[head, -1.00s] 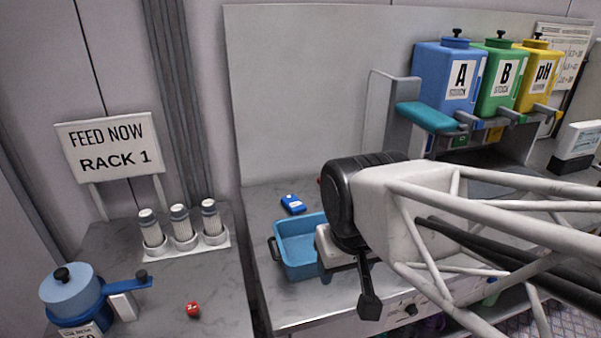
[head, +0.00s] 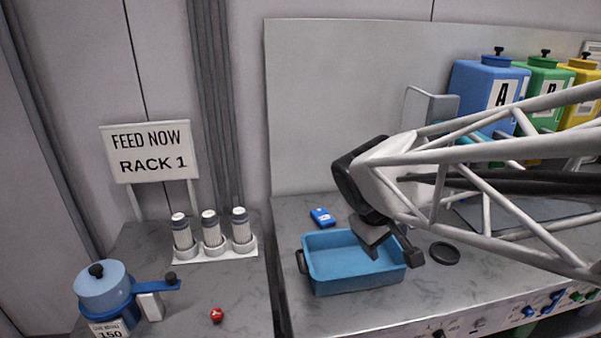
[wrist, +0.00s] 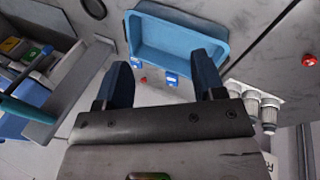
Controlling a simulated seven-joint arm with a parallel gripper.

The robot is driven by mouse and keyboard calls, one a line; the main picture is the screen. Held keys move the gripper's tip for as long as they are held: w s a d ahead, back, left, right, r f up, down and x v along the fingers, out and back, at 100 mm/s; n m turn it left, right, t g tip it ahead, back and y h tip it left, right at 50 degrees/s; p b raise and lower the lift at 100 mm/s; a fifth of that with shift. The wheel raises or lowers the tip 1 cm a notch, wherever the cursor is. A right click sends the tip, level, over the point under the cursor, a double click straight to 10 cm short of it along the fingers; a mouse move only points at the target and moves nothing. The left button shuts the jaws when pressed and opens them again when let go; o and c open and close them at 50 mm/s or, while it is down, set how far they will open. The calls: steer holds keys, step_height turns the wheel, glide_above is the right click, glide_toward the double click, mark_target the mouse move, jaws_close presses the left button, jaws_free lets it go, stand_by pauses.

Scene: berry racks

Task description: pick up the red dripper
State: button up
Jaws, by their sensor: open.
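A small round red piece with a white mark (head: 216,315), which looks like the red dripper, lies on the left counter in the head view. It also shows at the right edge of the wrist view (wrist: 309,60). A second tiny red thing (wrist: 143,79) shows between the fingers in the wrist view, close to a blue device; I cannot tell what it is. My gripper (head: 392,250) is open and empty, over the right part of the blue tray, well to the right of the red piece. In the wrist view its fingers (wrist: 163,75) stand wide apart.
The blue tray (head: 350,280) looks empty. A blue device (head: 322,217) lies behind it and a black disc (head: 445,253) to its right. Three capped cylinders (head: 212,230) and a blue pot (head: 103,290) stand on the left counter. A gap divides the counters.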

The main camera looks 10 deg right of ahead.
steer(key=w+d+f+n+t+h, duration=0.1)
steer(key=w+d+f+n+h, duration=0.2)
steer(key=w, duration=0.5)
steer(key=w+d+f+n+h, duration=0.1)
steer(key=w+d+n, duration=0.25)
steer(key=w, duration=0.45)
steer(key=w+d+f+n+t+h, duration=0.15)
steer(key=w+n, duration=0.25)
steer(key=w, duration=0.5)
steer(key=w+f+n+t, duration=0.1)
steer(key=w+f+n, duration=0.3)
steer(key=w+f, duration=0.1)
steer(key=w+f+n+t, duration=0.2)
steer(key=w+f+n, duration=0.3)
steer(key=w, duration=0.3)
steer(key=w+f+n+t, duration=0.2)
steer(key=w+f+n, duration=0.2)
steer(key=w+f, duration=0.2)
steer(key=shift+w+d+n+y, duration=0.15)
steer(key=shift+w+n+y, duration=0.1)
steer(key=shift+w, duration=0.45)
steer(key=shift+x, duration=1.25)
steer(key=shift+w+d, duration=0.15)
steer(key=shift+x, duration=2.4)
